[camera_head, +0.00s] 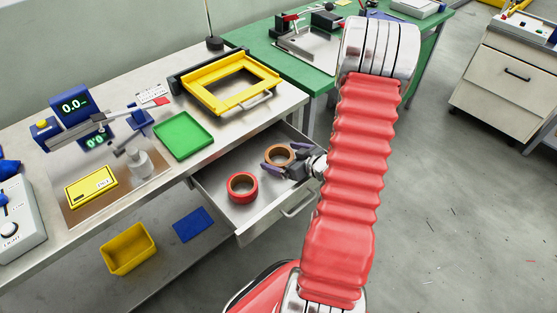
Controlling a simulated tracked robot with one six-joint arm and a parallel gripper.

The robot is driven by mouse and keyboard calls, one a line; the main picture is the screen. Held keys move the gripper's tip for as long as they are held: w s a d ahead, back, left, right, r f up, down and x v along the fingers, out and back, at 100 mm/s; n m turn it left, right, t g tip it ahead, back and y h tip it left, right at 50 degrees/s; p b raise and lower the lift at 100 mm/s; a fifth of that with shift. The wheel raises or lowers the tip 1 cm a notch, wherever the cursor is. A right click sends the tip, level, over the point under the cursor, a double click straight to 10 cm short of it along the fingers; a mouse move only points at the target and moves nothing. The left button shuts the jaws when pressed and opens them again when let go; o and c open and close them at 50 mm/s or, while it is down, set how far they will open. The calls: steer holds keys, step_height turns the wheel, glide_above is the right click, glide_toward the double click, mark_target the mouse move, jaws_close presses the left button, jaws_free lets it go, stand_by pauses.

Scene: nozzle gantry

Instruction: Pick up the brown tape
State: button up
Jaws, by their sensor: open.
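The brown tape (268,156) is a ring-shaped roll in the open metal drawer (232,220), toward its back right. My gripper (275,162) is at the brown tape, coming from the right, with its dark fingers open and apart. The fingers overlap the roll in the picture; I cannot tell whether they touch it. A red tape roll (231,189) lies in the same drawer, to the left and nearer the front.
The workbench above the drawer holds a green tray (184,136), a yellow frame (222,104) and a blue gauge (72,108). A yellow bin (128,250) and a blue pad (193,225) lie on the lower shelf.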

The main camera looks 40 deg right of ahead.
stand_by(0.4)
steer(key=c, duration=1.2)
steer(key=shift+o, duration=0.2)
steer(key=shift+r, duration=0.2)
step_height(320, 180, up, 10)
steer(key=shift+f, duration=0.15)
stand_by(0.4)
